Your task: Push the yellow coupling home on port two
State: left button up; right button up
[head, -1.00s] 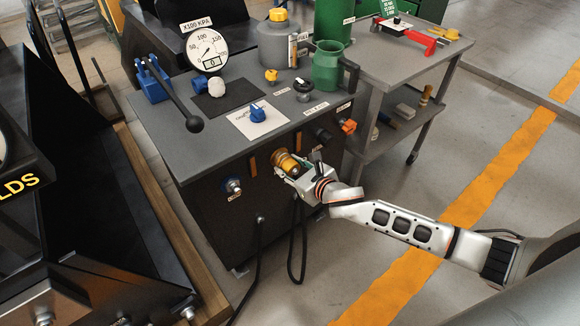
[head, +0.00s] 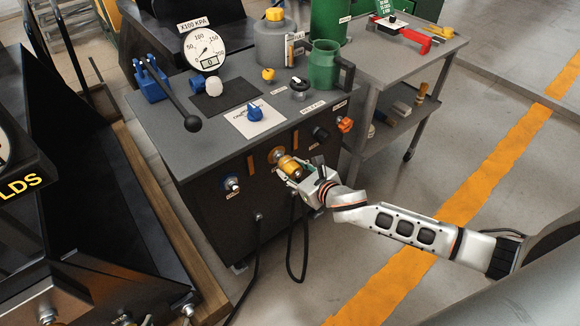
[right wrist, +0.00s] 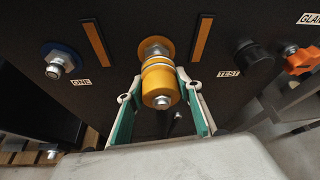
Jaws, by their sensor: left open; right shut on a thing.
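The yellow coupling (right wrist: 159,86) is a short yellow cylinder with a metal tip. It is in line with port two (right wrist: 155,48), a metal fitting on a yellow disc in the dark front panel. Both also show in the head view, the coupling (head: 290,166) just in front of the port's disc (head: 276,155). I cannot tell how far it is seated. My right gripper (head: 288,170) is shut on the coupling, with its green-padded fingers on either side in the right wrist view (right wrist: 160,98). My left gripper is not in view.
Port one (head: 231,184), with a blue ring, is left of port two. A black test fitting (head: 320,133) and an orange knob (head: 345,125) are to the right. Black hoses (head: 291,255) hang below. The floor in front of the bench is clear.

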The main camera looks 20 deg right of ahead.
aim_at(297, 174)
pick_arm(q)
jog(key=shift+w+r+p, duration=0.35)
jog(key=shift+r+p, duration=0.05)
jog(key=shift+r, duration=0.3)
pick_arm(e)
jog(key=shift+s+d+r, duration=0.1)
jog(key=shift+s+d, duration=0.2)
jog(key=shift+s, duration=0.6)
jog(key=shift+s+d+r+p, duration=0.1)
jog(key=shift+s+d+p, duration=0.15)
jog(key=shift+s, duration=0.25)
jog(key=shift+s+d+p, duration=0.15)
jog(key=shift+s+p, duration=0.05)
jog(key=shift+s, duration=0.3)
pick_arm(q)
jog(key=shift+w+r+t+p, duration=0.15)
jog(key=shift+w+r, duration=0.1)
jog(key=shift+r, duration=0.35)
jog(key=shift+w+r+t+p, duration=0.15)
jog(key=shift+w+r, duration=0.05)
jog(key=shift+r, duration=0.4)
pick_arm(e)
jog(key=shift+s+d, duration=0.3)
jog(key=shift+s, duration=0.6)
